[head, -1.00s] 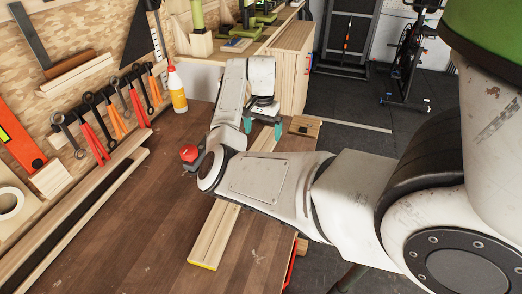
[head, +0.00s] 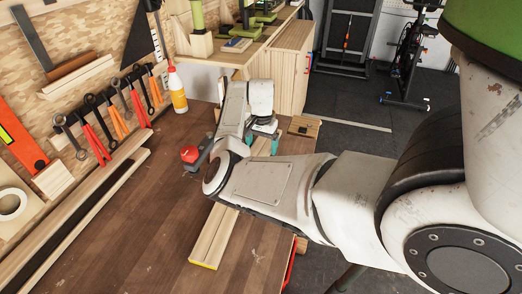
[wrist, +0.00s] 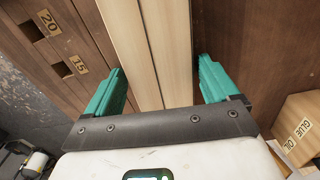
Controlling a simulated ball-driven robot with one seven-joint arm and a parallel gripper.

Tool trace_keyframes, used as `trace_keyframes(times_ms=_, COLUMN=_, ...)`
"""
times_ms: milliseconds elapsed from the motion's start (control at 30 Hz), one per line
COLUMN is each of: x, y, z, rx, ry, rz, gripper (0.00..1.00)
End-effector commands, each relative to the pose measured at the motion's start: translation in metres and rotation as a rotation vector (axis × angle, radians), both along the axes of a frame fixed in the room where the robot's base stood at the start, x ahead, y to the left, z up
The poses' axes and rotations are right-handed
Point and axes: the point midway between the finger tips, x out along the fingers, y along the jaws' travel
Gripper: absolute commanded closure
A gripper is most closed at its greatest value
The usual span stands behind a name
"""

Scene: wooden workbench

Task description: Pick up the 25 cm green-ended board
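Light wooden boards (head: 212,243) lie lengthwise on the brown workbench, side by side with a seam between them. The near end of one shows a yellow edge in the head view; no green end shows, and my arm covers their middle. The boards (wrist: 150,50) also run up the middle of the wrist view. My gripper (wrist: 160,80) is open, with one teal finger on each side of the boards and a gap to them on both sides. In the head view my gripper (head: 262,143) is over the far part of the boards, partly hidden by my arm.
A wooden block with slots marked 20 and 15 (wrist: 50,22) lies left of the boards in the wrist view. A wooden box marked GLUE OIL (wrist: 301,120) is at right. A red-topped object (head: 189,155) and a bottle (head: 177,90) stand on the bench. The bench's left middle is clear.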

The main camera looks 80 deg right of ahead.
Motion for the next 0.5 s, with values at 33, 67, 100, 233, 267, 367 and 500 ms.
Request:
trace_keyframes(times_ms=33, x=0.0, y=0.0, z=0.0002, rx=0.0, ry=0.0, rz=0.0, gripper=0.17)
trace_keyframes(times_ms=67, x=0.0, y=0.0, z=0.0002, rx=0.0, ry=0.0, rz=0.0, gripper=0.2)
trace_keyframes(times_ms=100, x=0.0, y=0.0, z=0.0003, rx=0.0, ry=0.0, rz=0.0, gripper=0.24)
trace_keyframes(times_ms=233, x=0.0001, y=0.0, z=0.0003, rx=0.0, ry=0.0, rz=0.0, gripper=0.36)
trace_keyframes(times_ms=267, x=0.0, y=0.0, z=0.0004, rx=0.0, ry=0.0, rz=0.0, gripper=0.39)
trace_keyframes(times_ms=367, x=0.0001, y=0.0, z=0.0004, rx=0.0, ry=0.0, rz=0.0, gripper=0.49)
trace_keyframes(times_ms=500, x=0.0002, y=-0.0001, z=0.0008, rx=-0.001, ry=0.0, rz=0.0, gripper=0.6)
